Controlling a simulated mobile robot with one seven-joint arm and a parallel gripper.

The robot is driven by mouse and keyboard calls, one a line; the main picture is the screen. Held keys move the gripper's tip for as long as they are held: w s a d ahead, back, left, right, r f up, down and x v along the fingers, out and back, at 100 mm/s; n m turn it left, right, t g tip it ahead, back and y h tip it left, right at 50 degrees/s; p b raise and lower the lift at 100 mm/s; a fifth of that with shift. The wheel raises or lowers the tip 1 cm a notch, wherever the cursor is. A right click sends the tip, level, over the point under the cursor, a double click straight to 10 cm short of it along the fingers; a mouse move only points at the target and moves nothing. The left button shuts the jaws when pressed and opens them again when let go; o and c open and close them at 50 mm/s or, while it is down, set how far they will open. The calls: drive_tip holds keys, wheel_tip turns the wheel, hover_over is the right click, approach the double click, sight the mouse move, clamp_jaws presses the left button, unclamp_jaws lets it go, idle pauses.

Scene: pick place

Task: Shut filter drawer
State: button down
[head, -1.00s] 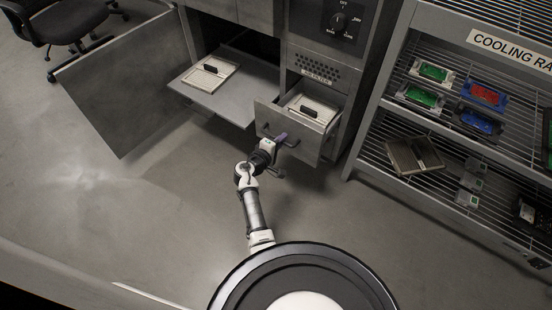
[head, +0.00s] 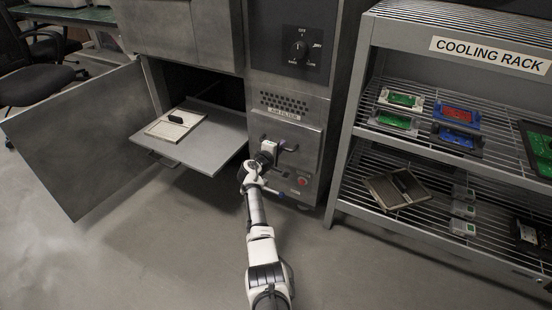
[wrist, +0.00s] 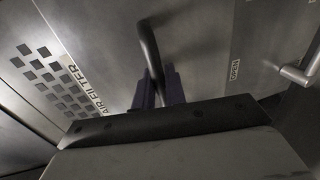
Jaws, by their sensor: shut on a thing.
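The filter drawer (head: 302,133) sits under the vent holes and the "AIR FILTER" label, and its front looks flush with the cabinet face. My gripper (head: 287,148) is at the drawer's front. In the wrist view, my gripper's dark fingers (wrist: 160,88) are shut on the dark bar handle (wrist: 149,50) of the drawer. The inside of the drawer is hidden.
To the left, a lower cabinet door (head: 75,135) stands open, and a pulled-out shelf (head: 210,150) holds a pale filter panel (head: 174,125). The cooling rack (head: 350,140) stands close on the right. The floor in front is clear.

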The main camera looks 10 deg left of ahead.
drive_tip(key=shift+w+r, duration=0.1)
drive_tip(key=shift+w, duration=0.05)
drive_tip(key=c, duration=1.6)
unclamp_jaws()
drive_tip(key=shift+o, duration=0.2)
drive_tip(key=shift+s+r+p, duration=0.1)
drive_tip(key=shift+s+p, duration=0.15)
drive_tip(key=shift+p, duration=0.2)
drive_tip(key=p+v, duration=0.9)
drive_tip(key=v, duration=0.4)
drive_tip(key=shift+s, duration=0.1)
